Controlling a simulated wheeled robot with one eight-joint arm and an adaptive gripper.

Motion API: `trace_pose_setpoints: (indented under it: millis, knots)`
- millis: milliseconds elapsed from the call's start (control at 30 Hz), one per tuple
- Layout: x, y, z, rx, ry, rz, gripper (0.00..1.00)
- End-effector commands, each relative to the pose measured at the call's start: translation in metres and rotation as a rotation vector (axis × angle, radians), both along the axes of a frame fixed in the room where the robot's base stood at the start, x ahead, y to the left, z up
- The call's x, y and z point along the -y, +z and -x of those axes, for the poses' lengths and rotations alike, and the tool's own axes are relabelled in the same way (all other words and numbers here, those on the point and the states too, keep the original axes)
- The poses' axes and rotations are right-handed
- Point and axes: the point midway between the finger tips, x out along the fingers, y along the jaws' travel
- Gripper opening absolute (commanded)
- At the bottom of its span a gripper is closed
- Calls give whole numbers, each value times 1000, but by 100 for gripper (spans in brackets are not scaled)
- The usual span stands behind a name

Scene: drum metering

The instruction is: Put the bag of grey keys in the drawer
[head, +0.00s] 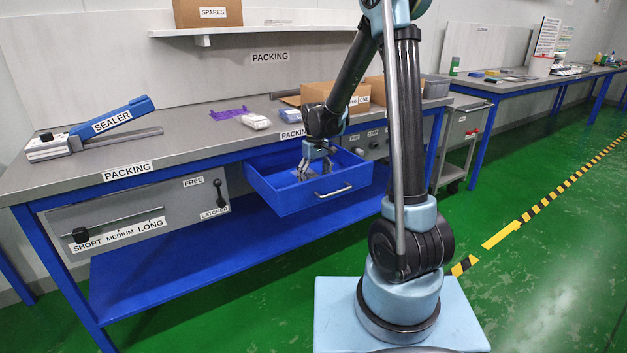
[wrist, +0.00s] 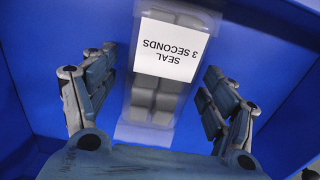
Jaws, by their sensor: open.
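The blue drawer (head: 274,191) under the packing bench is pulled open. My gripper (head: 313,170) reaches down into it. In the wrist view a clear bag of grey keys (wrist: 152,100) with a white label reading "SEAL 3 SECONDS" lies against the blue inside of the drawer (wrist: 65,25). My gripper (wrist: 160,64) is open, with fingers on the left and right of the bag and visible gaps between them and it. In the head view my gripper hides most of the drawer's contents, so the bag is not clear there.
On the bench stand a blue sealer (head: 118,117), a purple item (head: 229,113), a white packet (head: 256,121) and an open cardboard box (head: 318,91). A panel with a lever marked "FREE" and "LATCHED" (head: 218,196) is left of the drawer. Green floor lies clear at the right.

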Motion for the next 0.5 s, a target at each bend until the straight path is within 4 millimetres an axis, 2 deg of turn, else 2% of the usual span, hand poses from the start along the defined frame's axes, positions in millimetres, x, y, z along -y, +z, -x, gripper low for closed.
trace_pose_setpoints:
  millis: [233,500]
  knots:
    - [0,14,0,0,0,0,78]
    - [0,59,0,0,0,0,78]
